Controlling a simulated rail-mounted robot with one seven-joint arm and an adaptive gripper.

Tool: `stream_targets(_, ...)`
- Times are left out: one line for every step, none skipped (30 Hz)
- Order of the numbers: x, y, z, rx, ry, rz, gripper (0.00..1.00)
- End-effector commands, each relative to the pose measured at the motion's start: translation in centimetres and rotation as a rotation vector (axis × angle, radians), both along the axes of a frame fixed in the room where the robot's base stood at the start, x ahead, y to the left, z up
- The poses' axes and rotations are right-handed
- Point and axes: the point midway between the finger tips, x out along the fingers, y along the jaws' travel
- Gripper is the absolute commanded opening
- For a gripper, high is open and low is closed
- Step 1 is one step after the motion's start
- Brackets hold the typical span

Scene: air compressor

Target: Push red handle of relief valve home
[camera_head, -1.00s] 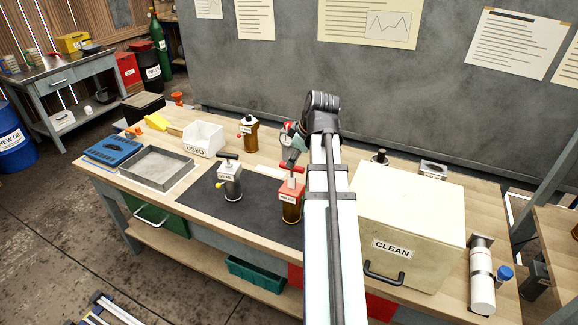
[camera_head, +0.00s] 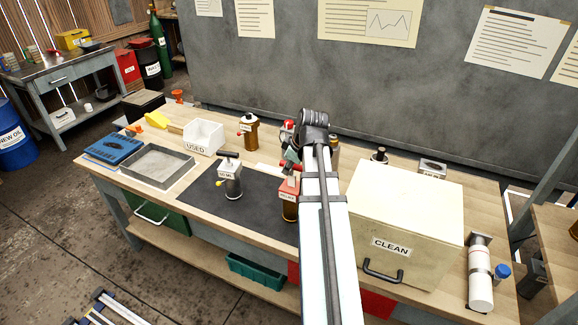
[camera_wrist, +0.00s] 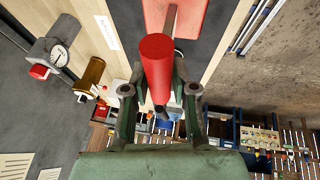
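A red cylindrical handle (camera_wrist: 157,62) shows in the wrist view, with its round end toward the camera. My gripper (camera_wrist: 158,66) has its fingers apart, one on each side of the handle; I cannot tell whether either touches it. A red block (camera_wrist: 178,14) lies just beyond it. In the head view, the red-topped unit (camera_head: 289,187) stands on the dark mat, just left of my arm. My gripper there is mostly hidden behind my wrist; a little red handle shows beside it.
A grey unit with a dark T-handle (camera_head: 230,175) stands left on the mat. A brown bottle (camera_head: 250,135) and the white USED bin (camera_head: 204,138) are behind. The large CLEAN box (camera_head: 405,220) is close to the right of my arm. A gauge (camera_wrist: 58,56) shows in the wrist view.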

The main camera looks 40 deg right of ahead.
Motion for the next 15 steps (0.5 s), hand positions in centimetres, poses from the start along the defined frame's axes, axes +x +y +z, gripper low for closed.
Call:
stream_targets(0.0,0.0,0.0,0.0,0.0,0.0,0.0)
stream_targets(0.0,0.0,0.0,0.0,0.0,0.0,0.0)
stream_targets(0.0,0.0,0.0,0.0,0.0,0.0,0.0)
stream_targets(0.0,0.0,0.0,0.0,0.0,0.0,0.0)
stream_targets(0.0,0.0,0.0,0.0,0.0,0.0,0.0)
stream_targets(0.0,0.0,0.0,0.0,0.0,0.0,0.0)
stream_targets(0.0,0.0,-0.1,0.001,0.0,0.0,0.0)
stream_targets(0.0,0.0,-0.4,0.001,0.0,0.0,0.0)
stream_targets(0.0,0.0,-0.8,0.001,0.0,0.0,0.0)
stream_targets(0.0,0.0,-1.3,0.001,0.0,-0.001,0.0)
stream_targets(0.0,0.0,-1.8,0.002,0.002,0.0,0.0)
stream_targets(0.0,0.0,-2.6,0.002,0.002,0.0,0.0)
stream_targets(0.0,0.0,-3.1,0.002,0.002,0.0,0.0)
stream_targets(0.0,0.0,-3.6,0.002,0.002,0.0,0.0)
stream_targets(0.0,0.0,-4.0,0.002,0.002,0.0,0.0)
